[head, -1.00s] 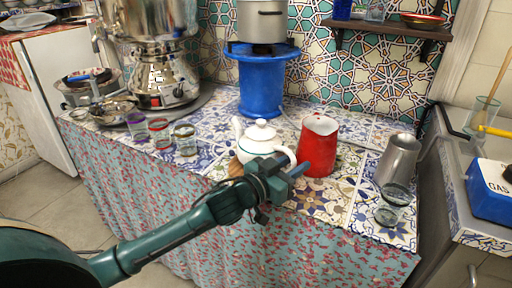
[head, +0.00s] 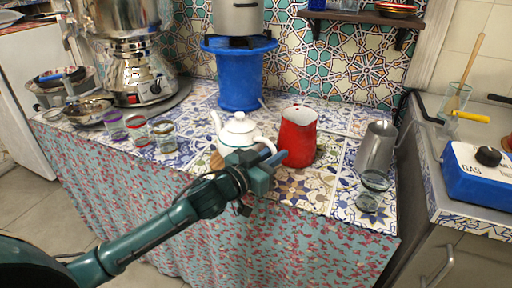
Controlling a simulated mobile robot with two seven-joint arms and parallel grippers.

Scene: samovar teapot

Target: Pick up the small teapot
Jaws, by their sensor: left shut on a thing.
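The small white teapot (head: 237,130) stands near the front middle of the tiled counter, its spout to the left and its lid on. My left gripper (head: 270,158) comes in from the front left and is shut on the teapot's handle side, at the right of the body. A round brown piece shows at the pot's lower left. I cannot tell whether the base is clear of the surface. My right gripper is not in view.
A red pitcher (head: 298,136) stands close to the right of the gripper. A metal jug (head: 376,148) and small glasses are farther right. A blue stand (head: 239,75) with a pot is behind. Several glasses (head: 138,130) and the samovar (head: 140,70) are at left.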

